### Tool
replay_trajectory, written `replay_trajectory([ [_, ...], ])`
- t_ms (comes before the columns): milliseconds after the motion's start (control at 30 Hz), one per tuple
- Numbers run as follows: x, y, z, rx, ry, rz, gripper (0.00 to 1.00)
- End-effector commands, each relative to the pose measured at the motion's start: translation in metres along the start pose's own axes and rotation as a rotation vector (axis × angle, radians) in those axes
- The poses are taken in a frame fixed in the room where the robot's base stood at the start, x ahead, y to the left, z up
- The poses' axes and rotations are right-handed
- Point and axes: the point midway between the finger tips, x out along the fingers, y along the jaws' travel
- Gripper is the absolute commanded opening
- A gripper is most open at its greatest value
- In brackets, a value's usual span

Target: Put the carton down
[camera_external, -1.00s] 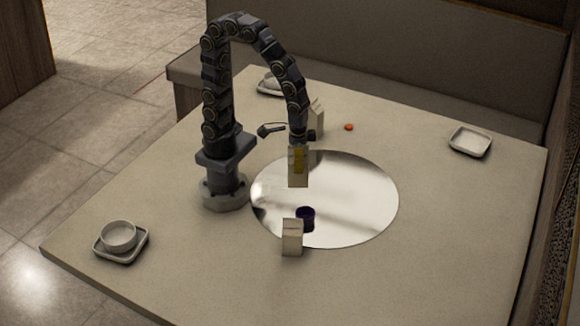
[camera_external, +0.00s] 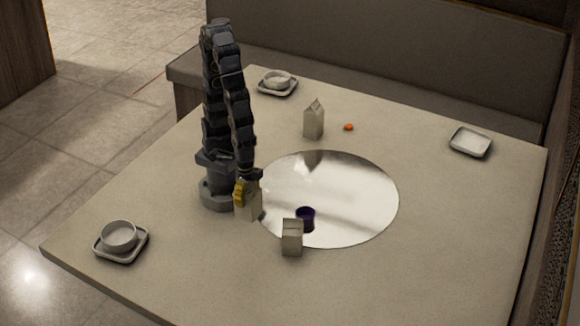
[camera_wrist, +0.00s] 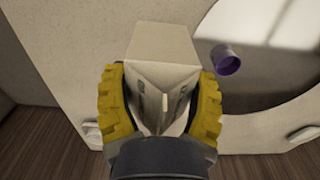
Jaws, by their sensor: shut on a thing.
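My gripper (camera_external: 245,188) is at the left edge of the round mirror-like disc (camera_external: 365,200), close to my base, with its yellow fingers pointing down. It is shut on a pale carton (camera_external: 255,206). In the wrist view the held carton (camera_wrist: 160,45) sits between the two yellow fingers (camera_wrist: 163,80), its folded top toward the camera. The carton looks upright and low over the table. I cannot tell whether its bottom touches the tabletop.
Another carton (camera_external: 292,240) stands at the disc's front edge beside a purple cup (camera_external: 306,214). A third carton (camera_external: 313,122) stands behind the disc, near a small orange object (camera_external: 348,127). Dishes sit at the table's corners (camera_external: 120,240).

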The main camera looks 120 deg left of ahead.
Motion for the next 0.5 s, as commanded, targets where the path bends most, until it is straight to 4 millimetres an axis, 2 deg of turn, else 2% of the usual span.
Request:
replay_trajectory([
  [167, 0.012, 0.012, -0.015, -0.001, -0.003, -0.002, 0.28],
  [500, 0.041, 0.055, -0.068, -0.001, 0.002, 0.003, 0.28],
])
